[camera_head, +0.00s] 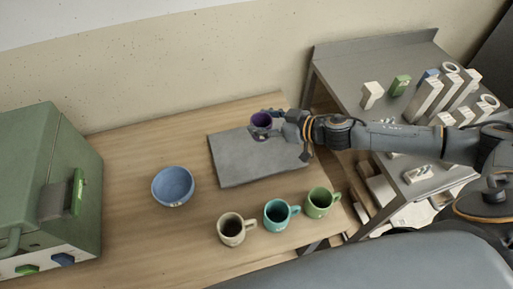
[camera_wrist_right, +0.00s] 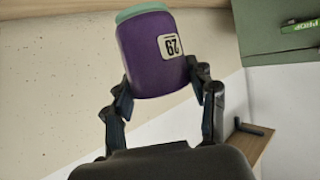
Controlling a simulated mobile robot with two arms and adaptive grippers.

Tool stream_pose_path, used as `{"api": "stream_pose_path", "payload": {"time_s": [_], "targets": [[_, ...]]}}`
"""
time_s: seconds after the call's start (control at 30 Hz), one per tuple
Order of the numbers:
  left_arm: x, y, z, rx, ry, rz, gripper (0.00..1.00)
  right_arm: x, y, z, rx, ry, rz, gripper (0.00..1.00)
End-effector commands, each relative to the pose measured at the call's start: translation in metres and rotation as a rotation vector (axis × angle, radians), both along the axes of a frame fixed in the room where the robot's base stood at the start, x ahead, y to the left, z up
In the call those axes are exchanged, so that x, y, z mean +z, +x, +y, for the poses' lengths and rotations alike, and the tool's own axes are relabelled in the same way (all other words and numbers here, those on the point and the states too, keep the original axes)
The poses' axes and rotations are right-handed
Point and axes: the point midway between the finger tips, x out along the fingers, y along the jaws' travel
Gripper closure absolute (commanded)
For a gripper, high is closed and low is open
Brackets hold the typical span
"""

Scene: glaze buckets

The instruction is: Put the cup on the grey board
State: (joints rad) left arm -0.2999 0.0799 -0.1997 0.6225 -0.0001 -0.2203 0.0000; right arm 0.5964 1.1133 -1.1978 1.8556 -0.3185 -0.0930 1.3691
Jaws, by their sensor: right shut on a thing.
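A purple cup (camera_head: 261,121) is in the fingers of my right gripper (camera_head: 268,126), over the grey board. In the right wrist view the purple cup (camera_wrist_right: 152,52) shows a white label reading 29 and a pale green band at one end, between the two fingers of the right gripper (camera_wrist_right: 160,90). The grey board (camera_head: 235,165) lies flat on the wooden table. I cannot tell whether the cup touches the board. Three more cups stand in front of the board: beige (camera_head: 231,231), teal (camera_head: 277,216) and green (camera_head: 319,204). My left gripper is not in view.
A blue bowl (camera_head: 173,187) stands left of the board. A green cabinet-like box (camera_head: 45,170) fills the table's left end. A grey metal table (camera_head: 345,72) with several small boxes and rolls stands at the right. The board's visible surface is otherwise bare.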

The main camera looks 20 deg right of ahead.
Motion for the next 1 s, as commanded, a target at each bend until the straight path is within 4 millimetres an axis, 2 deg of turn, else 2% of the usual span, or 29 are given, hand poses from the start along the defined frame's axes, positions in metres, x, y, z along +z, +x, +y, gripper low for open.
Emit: {"api": "stream_pose_path", "payload": {"time_s": [0.1,0.37,0.63,0.87,1.0], "targets": [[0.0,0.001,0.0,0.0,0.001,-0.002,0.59,-0.007,0.003,-0.026,0.025,-0.002,0.003,0.81],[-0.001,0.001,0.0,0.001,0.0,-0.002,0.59,-0.011,0.006,-0.061,0.056,0.002,0.0,0.81],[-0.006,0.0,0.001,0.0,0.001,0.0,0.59,-0.056,0.005,-0.064,0.059,0.006,0.002,0.81],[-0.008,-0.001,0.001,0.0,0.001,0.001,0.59,-0.079,0.006,-0.064,0.058,0.005,-0.001,0.81],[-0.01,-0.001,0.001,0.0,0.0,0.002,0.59,-0.1,0.006,-0.064,0.058,0.006,0.0,0.81]]}}
